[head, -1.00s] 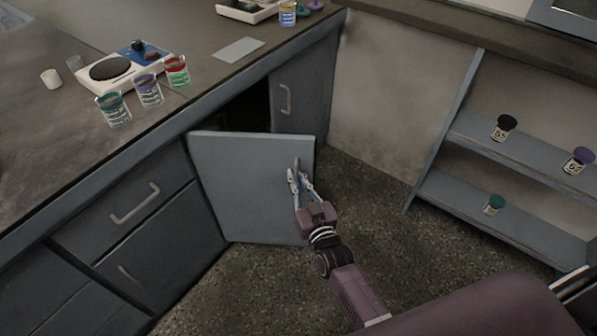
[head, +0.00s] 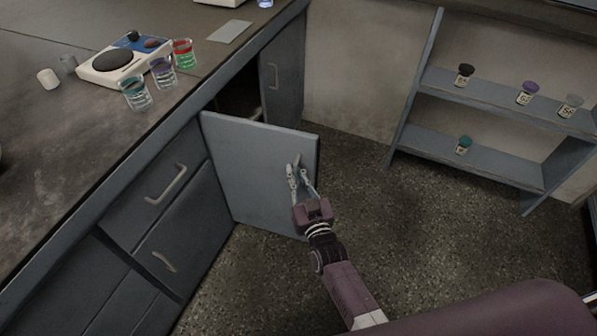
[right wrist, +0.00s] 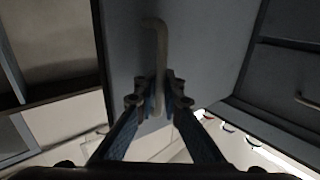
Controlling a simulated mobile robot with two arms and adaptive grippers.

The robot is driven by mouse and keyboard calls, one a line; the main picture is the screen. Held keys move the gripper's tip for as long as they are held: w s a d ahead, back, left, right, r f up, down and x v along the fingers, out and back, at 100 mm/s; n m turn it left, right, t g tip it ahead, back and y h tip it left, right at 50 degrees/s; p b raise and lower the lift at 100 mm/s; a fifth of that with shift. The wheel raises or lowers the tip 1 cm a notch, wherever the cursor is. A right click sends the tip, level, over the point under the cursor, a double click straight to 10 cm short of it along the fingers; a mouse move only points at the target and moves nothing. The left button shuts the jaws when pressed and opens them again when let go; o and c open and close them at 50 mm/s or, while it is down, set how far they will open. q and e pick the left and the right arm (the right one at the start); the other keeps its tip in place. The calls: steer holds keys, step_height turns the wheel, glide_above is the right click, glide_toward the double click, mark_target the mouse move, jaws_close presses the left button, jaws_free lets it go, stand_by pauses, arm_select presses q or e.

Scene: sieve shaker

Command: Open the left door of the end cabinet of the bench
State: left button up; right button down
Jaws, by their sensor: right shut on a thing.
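The left door (head: 250,165) of the end cabinet stands swung well out from the bench in the head view. A dark opening (head: 238,103) shows behind it. My right gripper (head: 300,176) is shut on the door's handle near its free edge. In the right wrist view the handle (right wrist: 161,50) is a grey upright bar, and the fingers (right wrist: 160,98) close on its lower part from both sides. The cabinet's other door (head: 283,75) is shut, with its own handle. My left gripper is not in view.
Drawers (head: 160,195) with handles lie left of the open door. On the bench top stand a hotplate (head: 118,62) and several beakers (head: 163,72). A low shelf (head: 480,165) with small jars stands at the right. The speckled floor (head: 400,240) between is clear.

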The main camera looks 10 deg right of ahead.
steer(key=c, duration=2.1)
jaws_free()
steer(key=shift+s+d, duration=0.15)
steer(key=shift+d, duration=0.15)
steer(key=shift+a, duration=0.15)
steer(key=s+d, duration=0.1)
steer(key=s, duration=1.1)
steer(key=shift+d, duration=0.1)
